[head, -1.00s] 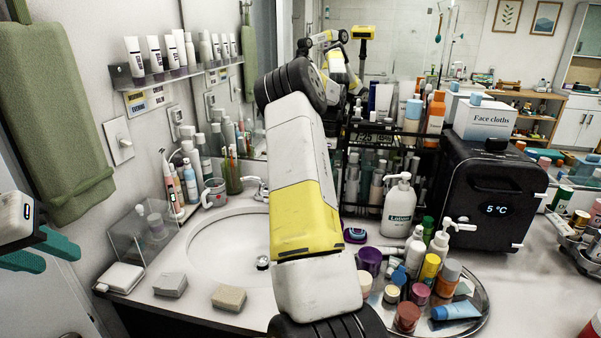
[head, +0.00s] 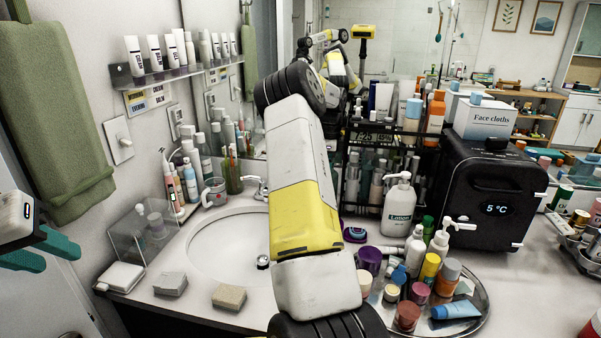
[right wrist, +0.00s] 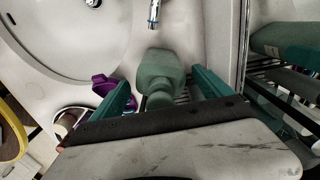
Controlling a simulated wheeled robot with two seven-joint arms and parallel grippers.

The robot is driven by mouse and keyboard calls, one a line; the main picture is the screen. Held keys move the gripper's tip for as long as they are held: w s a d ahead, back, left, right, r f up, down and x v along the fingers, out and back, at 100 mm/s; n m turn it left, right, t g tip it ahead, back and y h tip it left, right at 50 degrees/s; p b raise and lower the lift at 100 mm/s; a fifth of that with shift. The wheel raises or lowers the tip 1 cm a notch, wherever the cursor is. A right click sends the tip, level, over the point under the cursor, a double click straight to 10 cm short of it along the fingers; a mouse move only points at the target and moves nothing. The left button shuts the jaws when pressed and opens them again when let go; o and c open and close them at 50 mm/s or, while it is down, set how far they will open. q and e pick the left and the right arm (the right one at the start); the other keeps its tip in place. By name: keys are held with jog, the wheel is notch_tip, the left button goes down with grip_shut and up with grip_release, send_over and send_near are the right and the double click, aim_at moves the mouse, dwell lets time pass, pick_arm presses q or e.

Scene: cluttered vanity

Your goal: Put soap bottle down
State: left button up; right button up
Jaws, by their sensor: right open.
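A green bottle, which I take for the soap bottle (right wrist: 160,72), is in the right wrist view, close to the tap (right wrist: 154,12) and the sink. My right gripper (right wrist: 165,85) is open, with one teal finger on each side of the bottle and visible gaps between. I cannot tell whether the bottle's base rests fully on the counter. In the head view my right arm hides the bottle and the right gripper. My left gripper (head: 58,255) is at the far left edge, its teal fingers apart and nothing between them.
The sink (head: 215,250) lies left of my right arm. A purple item (right wrist: 104,86) sits beside the left finger in the wrist view. A crowded round tray (head: 484,312), a lotion bottle (head: 398,212) and a black rack (head: 350,170) stand to the right. Bare counter (head: 540,290) shows at far right.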

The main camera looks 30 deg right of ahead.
notch_tip(320, 180, up, 11)
jog(key=shift+f, duration=0.1)
jog(key=shift+r, duration=0.75)
jog(key=s+a+r+n+t+y, duration=0.1)
jog(key=s+a+r+n, duration=0.25)
jog(key=a, duration=0.35)
jog(key=s+a+r+n+t+y, duration=0.1)
jog(key=s+a+r+n+t, duration=0.1)
jog(key=s+a+n, duration=0.4)
jog(key=s+a+r+n+t+y, duration=0.1)
jog(key=s+a+r+n, duration=0.15)
jog(key=a, duration=0.55)
jog(key=s+a+f+n+t, duration=0.1)
jog(key=s+a+f+n, duration=0.1)
jog(key=s+a+n, duration=0.5)
jog(key=s+a+f+n+t, duration=0.1)
jog(key=s+a+f+n, duration=0.1)
jog(key=s+a+n, duration=0.5)
jog(key=shift+s+a+n+h, duration=0.3)
jog(key=shift+s+a+h, duration=0.1)
jog(key=shift+s+a, duration=0.8)
